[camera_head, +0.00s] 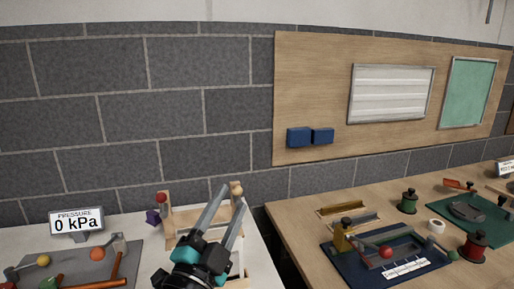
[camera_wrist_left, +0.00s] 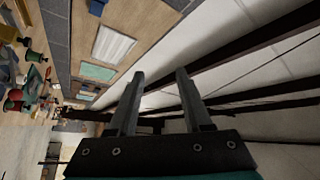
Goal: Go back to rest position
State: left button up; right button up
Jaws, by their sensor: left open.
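My left gripper (camera_head: 229,203) reaches up from the bottom middle of the head view, over the right part of the white table. Its two grey fingers stand apart, with nothing between them. In the left wrist view the fingers of my left gripper (camera_wrist_left: 159,76) are also apart and empty, with the wall and ceiling beams behind them. Behind the gripper in the head view is a wooden frame (camera_head: 182,218) with a red ball on its left post and a tan ball on its right post. The gripper hides part of this frame. My right gripper is in neither view.
A pressure display (camera_head: 77,222) reading 0 kPa and a grey board (camera_head: 75,268) with coloured knobs are at left. A gap separates the white table from the wooden table (camera_head: 292,222), which holds a blue board (camera_head: 345,262), spools and a white ring. A wooden panel (camera_head: 310,80) hangs behind.

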pick_arm(q)
jog(key=s+a+f+n+g+y, duration=0.3)
jog(key=a+f+n+g+y, duration=0.15)
jog(key=f, duration=0.45)
jog(key=s+a+f+n+g+y, duration=0.3)
jog(key=a+f+n, duration=0.2)
jog(key=f, duration=0.4)
jog(key=s+a+f+n+g, duration=0.1)
jog(key=s+f+n+g, duration=0.1)
jog(key=s+f+g, duration=0.6)
jog(key=s+a+f+n+g, duration=0.15)
jog(key=s+f, duration=0.35)
jog(key=s, duration=0.6)
notch_tip(320, 180, down, 25)
jog(key=s+d+g+b, duration=0.1)
jog(key=s+b, duration=0.1)
jog(key=b, duration=0.3)
jog(key=s+a+f+b, duration=0.1)
jog(key=s+f+b, duration=0.1)
jog(key=s+f, duration=0.5)
jog(key=s+a+f+g+b, duration=0.1)
jog(key=s+f+b, duration=0.1)
jog(key=s+f, duration=0.6)
jog(key=shift+s+a+f+m+g, duration=0.2)
jog(key=shift+a+f+m+g, duration=0.15)
jog(key=shift+f, duration=1.8)
